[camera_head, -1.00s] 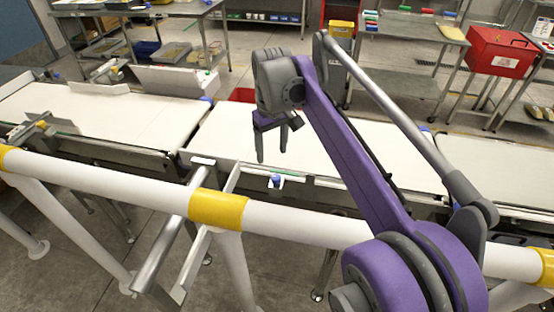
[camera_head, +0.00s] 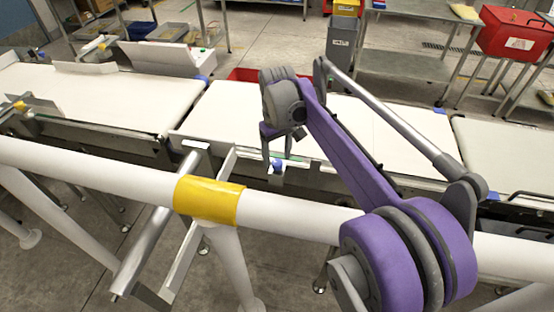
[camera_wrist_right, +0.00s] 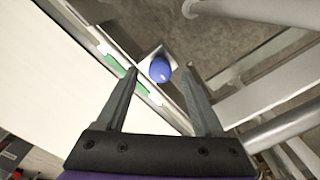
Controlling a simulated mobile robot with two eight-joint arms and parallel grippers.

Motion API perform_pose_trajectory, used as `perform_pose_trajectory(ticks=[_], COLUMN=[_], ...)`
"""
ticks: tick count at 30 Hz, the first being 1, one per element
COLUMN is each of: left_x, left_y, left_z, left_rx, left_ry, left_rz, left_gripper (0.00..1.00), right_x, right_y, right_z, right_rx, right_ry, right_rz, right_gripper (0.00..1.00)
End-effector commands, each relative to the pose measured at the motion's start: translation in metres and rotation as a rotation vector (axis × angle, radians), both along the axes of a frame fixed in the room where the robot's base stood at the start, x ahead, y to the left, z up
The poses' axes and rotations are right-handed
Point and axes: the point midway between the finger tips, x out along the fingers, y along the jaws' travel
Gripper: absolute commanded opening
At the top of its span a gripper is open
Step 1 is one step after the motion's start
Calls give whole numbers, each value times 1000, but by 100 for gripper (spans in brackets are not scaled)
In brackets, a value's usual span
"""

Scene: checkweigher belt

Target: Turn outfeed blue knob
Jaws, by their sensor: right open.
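A small blue knob (camera_head: 277,166) sits on the near side rail of the middle belt in the head view. In the right wrist view the blue knob (camera_wrist_right: 160,71) is round and lies between and just beyond the fingertips. My right gripper (camera_head: 276,164) is open above the rail, its fingers pointing down around the knob's place in the picture. In the wrist view the right gripper (camera_wrist_right: 160,74) has both fingers spread, with no contact on the knob visible. My left gripper is in no view.
A white guard rail with a yellow band (camera_head: 210,200) crosses in front of the belts. The white middle belt (camera_head: 225,125) is bare. A green strip (camera_wrist_right: 122,70) runs along the rail beside the knob. A red box (camera_head: 507,38) stands at the back right.

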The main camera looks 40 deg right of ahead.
Motion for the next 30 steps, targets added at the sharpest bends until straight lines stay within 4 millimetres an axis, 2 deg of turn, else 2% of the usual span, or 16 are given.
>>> perform_pose_trajectory(ticks=[5,14,25,30], left_x=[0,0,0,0], left_y=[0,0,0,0], left_z=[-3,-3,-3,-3], left_rx=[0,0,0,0], left_ry=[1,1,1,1], left_rz=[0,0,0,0], left_gripper=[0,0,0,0], right_x=[0,0,0,0], right_y=[0,0,0,0], right_z=[-15,-16,-16,-16], right_rx=[0,0,0,0], right_ry=[0,0,0,0], right_rz=[0,0,0,1], right_gripper=[69,69,2,0])
